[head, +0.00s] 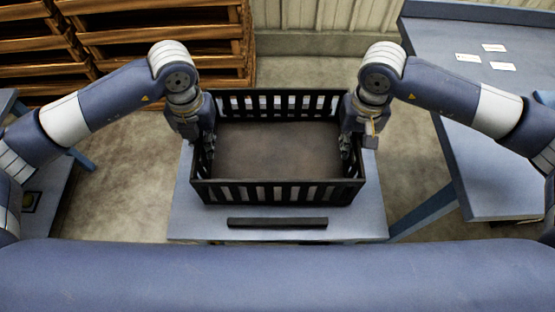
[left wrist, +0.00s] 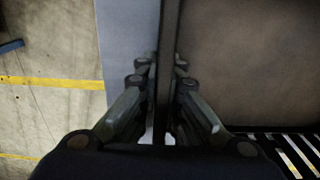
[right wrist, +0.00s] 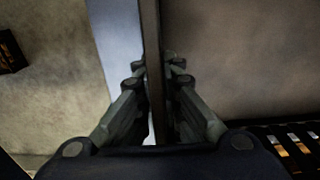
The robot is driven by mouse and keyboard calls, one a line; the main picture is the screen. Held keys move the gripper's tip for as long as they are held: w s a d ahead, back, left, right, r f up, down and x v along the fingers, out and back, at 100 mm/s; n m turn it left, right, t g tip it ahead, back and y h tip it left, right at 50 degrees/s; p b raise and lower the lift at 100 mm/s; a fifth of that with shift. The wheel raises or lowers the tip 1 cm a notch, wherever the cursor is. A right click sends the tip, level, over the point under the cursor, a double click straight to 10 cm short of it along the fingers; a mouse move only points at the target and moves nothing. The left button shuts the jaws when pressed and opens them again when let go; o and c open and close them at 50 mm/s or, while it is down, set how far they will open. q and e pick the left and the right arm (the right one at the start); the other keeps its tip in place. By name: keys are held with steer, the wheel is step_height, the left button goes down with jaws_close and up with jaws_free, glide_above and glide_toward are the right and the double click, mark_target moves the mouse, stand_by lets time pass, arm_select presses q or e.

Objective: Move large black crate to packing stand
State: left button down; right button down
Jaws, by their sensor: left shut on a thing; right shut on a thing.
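The large black crate (head: 278,194) is empty, with slatted long walls and a brown-grey floor. It is upright over a blue-grey stand (head: 190,222); I cannot tell whether it touches the top. My left gripper (head: 207,150) is shut on the crate's left wall, and my right gripper (head: 348,150) is shut on its right wall. In the left wrist view the fingers (left wrist: 161,65) pinch the wall from both sides. The right wrist view shows the same grip by the right fingers (right wrist: 158,70). I cannot tell whether this stand is the packing stand.
A dark bar (head: 277,223) lies on the stand in front of the crate. A blue table (head: 480,90) with several white cards stands at the right. Wooden pallets (head: 170,45) are stacked at the back left. Bare floor (head: 310,75) shows behind the crate.

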arm_select(q)
steer(key=c, duration=1.8)
jaws_free()
arm_select(e)
steer(key=c, duration=1.8)
jaws_free()
arm_select(q)
steer(key=shift+o, duration=0.2)
arm_select(e)
steer(key=shift+o, duration=0.2)
arm_select(q)
step_height(320, 180, up, 11)
steer(key=shift+f, duration=0.1)
steer(key=shift+r, duration=0.55)
arm_select(e)
steer(key=shift+r, duration=0.15)
step_height(320, 180, up, 12)
steer(key=shift+f, duration=0.1)
